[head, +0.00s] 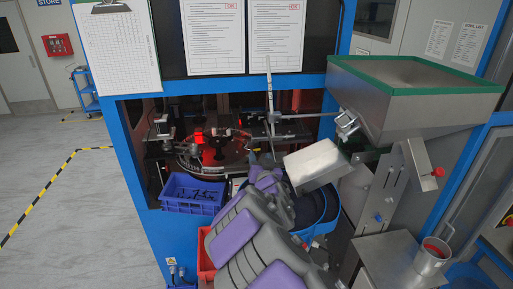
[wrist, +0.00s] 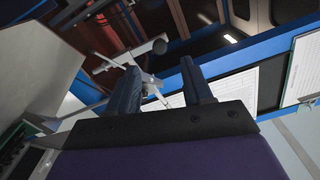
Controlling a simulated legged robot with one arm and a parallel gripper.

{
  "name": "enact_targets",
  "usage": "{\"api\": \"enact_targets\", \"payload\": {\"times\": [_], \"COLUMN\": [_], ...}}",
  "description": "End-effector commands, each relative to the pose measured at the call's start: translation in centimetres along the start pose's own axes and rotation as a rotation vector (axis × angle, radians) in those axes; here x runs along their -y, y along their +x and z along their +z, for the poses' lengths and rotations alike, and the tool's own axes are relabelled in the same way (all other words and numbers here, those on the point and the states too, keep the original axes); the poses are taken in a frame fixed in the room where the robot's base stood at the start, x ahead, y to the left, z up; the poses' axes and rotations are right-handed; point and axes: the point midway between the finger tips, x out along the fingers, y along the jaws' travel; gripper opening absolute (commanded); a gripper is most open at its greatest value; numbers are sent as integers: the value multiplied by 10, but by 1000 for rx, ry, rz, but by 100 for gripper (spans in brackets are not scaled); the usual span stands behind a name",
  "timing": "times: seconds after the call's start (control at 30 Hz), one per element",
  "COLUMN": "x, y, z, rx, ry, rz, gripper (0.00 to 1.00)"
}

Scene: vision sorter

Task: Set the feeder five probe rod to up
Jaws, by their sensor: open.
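A thin metal rod (head: 304,116) runs sideways from the hopper's bracket into the blue machine's opening in the head view. It meets a pale upright bar (head: 269,85). I cannot tell which of these is the feeder five probe rod.
A steel hopper (head: 416,104) with a green rim stands at the right, above a pale chute block (head: 315,163). A blue crate (head: 192,194) of dark parts sits at the left of the opening. Open floor (head: 60,200) lies left of the machine.

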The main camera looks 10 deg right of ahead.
Motion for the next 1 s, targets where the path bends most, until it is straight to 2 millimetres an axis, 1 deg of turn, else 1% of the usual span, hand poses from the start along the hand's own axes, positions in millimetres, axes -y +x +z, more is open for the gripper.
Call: {"api": "enact_targets", "payload": {"times": [0.03,0.2,0.4,0.6,0.8,1.0], "x": [1,0,1,1,1,1], "y": [7,27,48,66,73,75], "z": [-1,1,-1,1,0,0], "rx": [-3,0,-4,0,0,0], "ry": [2,2,4,2,1,0], "rz": [-3,-3,-4,-2,-2,-2], "gripper": [50,50,50,50,50,50]}}
